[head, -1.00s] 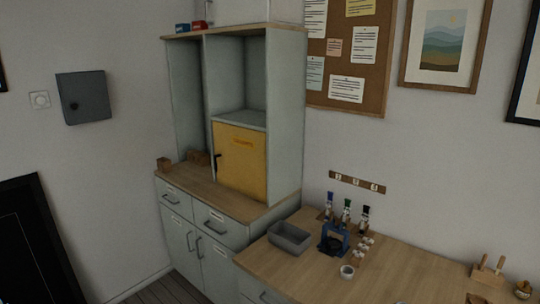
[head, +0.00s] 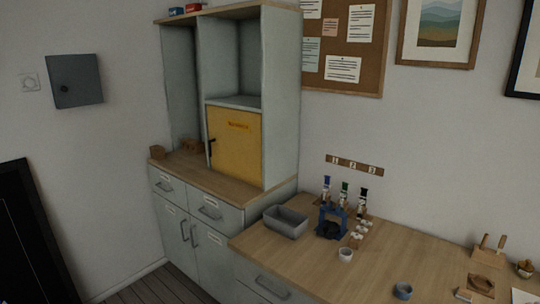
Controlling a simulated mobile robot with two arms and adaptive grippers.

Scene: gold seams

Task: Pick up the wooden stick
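Two thin upright wooden pieces (head: 492,242) stand in a small block on the worktop at the far right of the head view. They look like sticks or handles, and I cannot tell whether either is the wooden stick. A small wooden item (head: 480,285) lies near them by the lower right edge, too small to make out. Neither of my grippers shows in this view.
The wooden worktop (head: 300,256) carries a grey bin (head: 286,222), a blue stand (head: 331,223), several dark-topped bottles (head: 345,196), a white cup (head: 345,255) and a blue-grey bowl (head: 403,291). A cabinet with a yellow door (head: 235,143) stands left. The worktop's middle is mostly clear.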

